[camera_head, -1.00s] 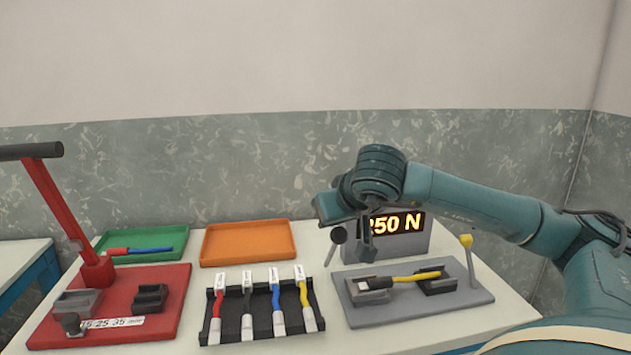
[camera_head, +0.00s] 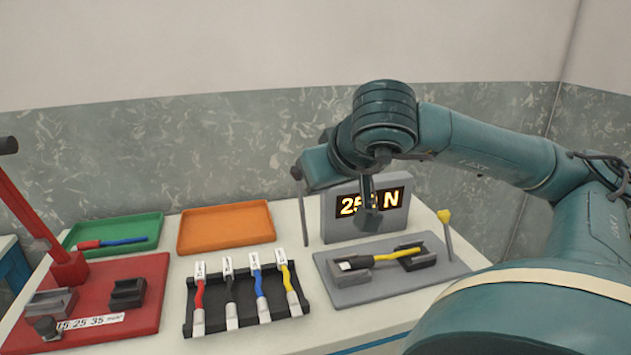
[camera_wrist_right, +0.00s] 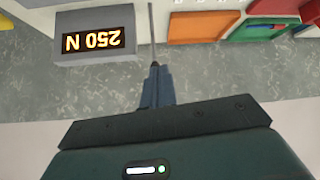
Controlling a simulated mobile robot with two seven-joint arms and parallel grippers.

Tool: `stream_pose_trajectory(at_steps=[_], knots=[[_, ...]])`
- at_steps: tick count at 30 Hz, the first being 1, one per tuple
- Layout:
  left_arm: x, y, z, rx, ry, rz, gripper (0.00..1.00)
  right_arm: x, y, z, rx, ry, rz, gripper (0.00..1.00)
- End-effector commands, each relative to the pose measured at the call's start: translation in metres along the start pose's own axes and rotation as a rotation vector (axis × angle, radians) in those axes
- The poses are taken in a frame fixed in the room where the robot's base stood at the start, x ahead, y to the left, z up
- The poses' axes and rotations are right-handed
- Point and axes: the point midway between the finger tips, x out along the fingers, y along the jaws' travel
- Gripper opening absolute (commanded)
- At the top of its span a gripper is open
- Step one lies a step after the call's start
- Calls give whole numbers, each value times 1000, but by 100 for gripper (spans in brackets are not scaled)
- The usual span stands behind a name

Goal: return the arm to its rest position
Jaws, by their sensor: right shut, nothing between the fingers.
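My right arm reaches in from the right in the head view. Its gripper (camera_head: 368,210) points down in front of the grey display box (camera_head: 338,226), above the grey test plate (camera_head: 340,290). It is shut and empty; its fingers also show together in the right wrist view (camera_wrist_right: 156,85). The display reads 250 N in the wrist view and is partly hidden by the gripper in the head view. A cable with a yellow sleeve (camera_head: 395,255) lies across two dark holders on the test plate, apart from the gripper. My left gripper is not in view.
A lever with a yellow knob (camera_head: 445,216) and a thin upright rod (camera_head: 303,212) stand near the display. A black rack (camera_head: 190,318) holds several cables. Orange (camera_head: 226,243) and green (camera_head: 155,220) trays lie behind. A red press (camera_head: 143,320) stands at left.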

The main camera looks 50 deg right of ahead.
Motion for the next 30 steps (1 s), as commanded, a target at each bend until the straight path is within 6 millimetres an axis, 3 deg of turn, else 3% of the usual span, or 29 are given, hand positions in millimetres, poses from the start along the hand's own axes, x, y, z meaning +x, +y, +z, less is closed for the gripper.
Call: stream_pose_trajectory(at_steps=[6,24,27,30], knots=[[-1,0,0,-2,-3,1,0,-12,0,4,1,2,1,0],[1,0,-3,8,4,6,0,-11,-3,5,4,-3,-8,0],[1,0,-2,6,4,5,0,-4,-20,16,27,-55,-75,0],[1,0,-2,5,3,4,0,7,-60,45,100,-193,-228,0]])
